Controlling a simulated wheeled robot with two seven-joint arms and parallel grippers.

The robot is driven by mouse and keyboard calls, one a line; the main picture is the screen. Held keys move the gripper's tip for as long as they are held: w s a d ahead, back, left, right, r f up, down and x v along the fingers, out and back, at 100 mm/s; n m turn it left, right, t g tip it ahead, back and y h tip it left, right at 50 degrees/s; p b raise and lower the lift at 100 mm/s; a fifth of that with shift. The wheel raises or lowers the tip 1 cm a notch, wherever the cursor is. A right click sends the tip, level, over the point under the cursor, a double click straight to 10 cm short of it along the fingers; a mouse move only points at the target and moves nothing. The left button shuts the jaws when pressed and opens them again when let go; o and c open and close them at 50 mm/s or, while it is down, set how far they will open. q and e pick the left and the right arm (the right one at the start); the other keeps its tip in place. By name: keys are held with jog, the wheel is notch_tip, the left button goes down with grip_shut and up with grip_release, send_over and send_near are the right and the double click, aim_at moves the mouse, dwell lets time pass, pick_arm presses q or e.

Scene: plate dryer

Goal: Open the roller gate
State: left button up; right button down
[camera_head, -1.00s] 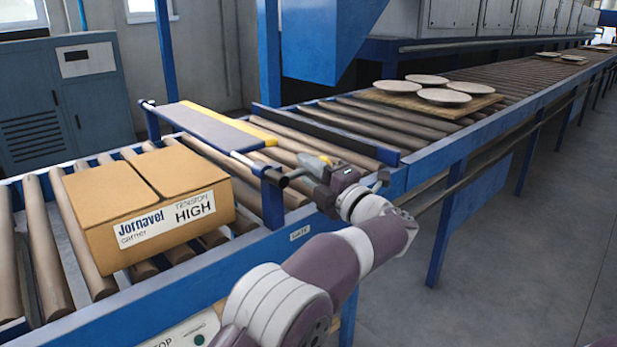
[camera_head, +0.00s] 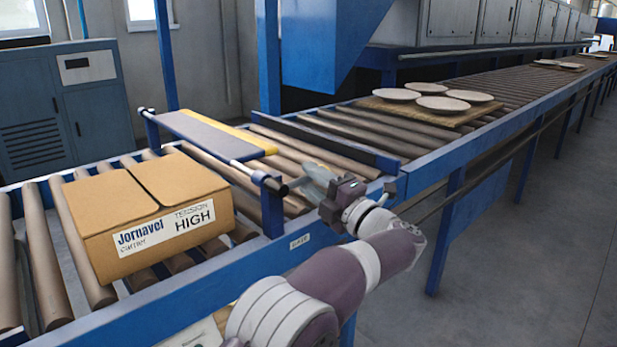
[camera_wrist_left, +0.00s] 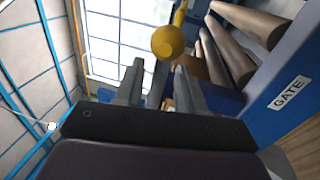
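The roller gate (camera_head: 205,132) is a flat dark panel with a yellow edge strip, lying across the conveyor behind the cardboard box. A metal bar at its near end has a dark end (camera_head: 277,187) on a blue post. My left gripper (camera_head: 308,180) is just right of this bar end, beside the near conveyor rail. My right gripper is not in view.
A cardboard box (camera_head: 150,215) sits on the rollers at left. White plates (camera_head: 442,103) lie on a board farther along the conveyor. A GATE label (camera_wrist_left: 288,92) is on the blue rail. A blue-grey cabinet (camera_head: 60,105) stands behind. The floor at right is clear.

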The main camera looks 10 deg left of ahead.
pick_arm(q)
jog(key=p+v, duration=0.1)
jog(key=v, duration=1)
jog(key=shift+p, duration=0.4)
jog(key=shift+d, duration=0.1)
